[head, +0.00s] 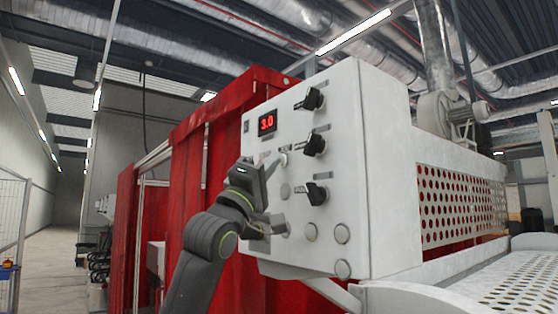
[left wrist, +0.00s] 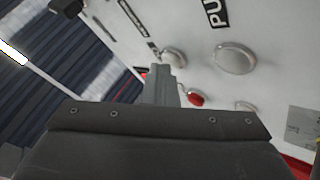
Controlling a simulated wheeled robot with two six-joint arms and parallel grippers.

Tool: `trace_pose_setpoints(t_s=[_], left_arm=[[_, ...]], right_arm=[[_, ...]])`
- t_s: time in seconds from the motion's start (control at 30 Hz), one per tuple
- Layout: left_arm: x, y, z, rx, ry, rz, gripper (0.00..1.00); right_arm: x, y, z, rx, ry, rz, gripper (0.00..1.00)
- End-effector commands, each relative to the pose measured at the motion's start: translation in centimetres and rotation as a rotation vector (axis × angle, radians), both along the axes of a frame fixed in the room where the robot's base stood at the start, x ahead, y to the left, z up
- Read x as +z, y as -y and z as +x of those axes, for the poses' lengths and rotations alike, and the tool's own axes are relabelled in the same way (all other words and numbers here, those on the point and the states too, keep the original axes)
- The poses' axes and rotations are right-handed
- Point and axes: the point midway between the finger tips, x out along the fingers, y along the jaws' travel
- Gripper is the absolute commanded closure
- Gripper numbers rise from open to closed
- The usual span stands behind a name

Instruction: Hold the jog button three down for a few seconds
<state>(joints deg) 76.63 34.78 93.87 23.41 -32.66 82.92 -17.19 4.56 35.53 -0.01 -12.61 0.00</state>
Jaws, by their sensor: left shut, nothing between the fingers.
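My left gripper (head: 274,163) is shut and empty, close in front of the panel's left part, below the red display (head: 267,123). In the left wrist view its shut fingers (left wrist: 162,85) are near a small red button (left wrist: 195,99) and a silver button (left wrist: 173,57); I cannot tell whether they touch. My right gripper is out of view.
Black knobs (head: 315,145) stick out of the panel beside the gripper. The display reads 3.0. A red curtain (head: 215,130) hangs left of the panel, and a perforated guard (head: 460,205) stands to the right. An open aisle (head: 50,260) lies at the far left.

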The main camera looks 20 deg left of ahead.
Motion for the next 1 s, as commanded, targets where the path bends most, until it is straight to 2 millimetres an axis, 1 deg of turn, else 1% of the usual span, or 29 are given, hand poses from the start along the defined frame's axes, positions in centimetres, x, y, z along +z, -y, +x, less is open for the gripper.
trace_pose_setpoints(t_s=[0.73, 1.0], left_arm=[[-0.08, -0.01, 0.05, 0.0, -0.002, -0.001, 1.0], [-0.26, -0.58, -0.91, 0.001, 0.0, 0.001, 1.0]], right_arm=[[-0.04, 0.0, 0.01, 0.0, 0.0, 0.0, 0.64], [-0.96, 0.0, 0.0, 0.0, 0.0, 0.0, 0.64]])
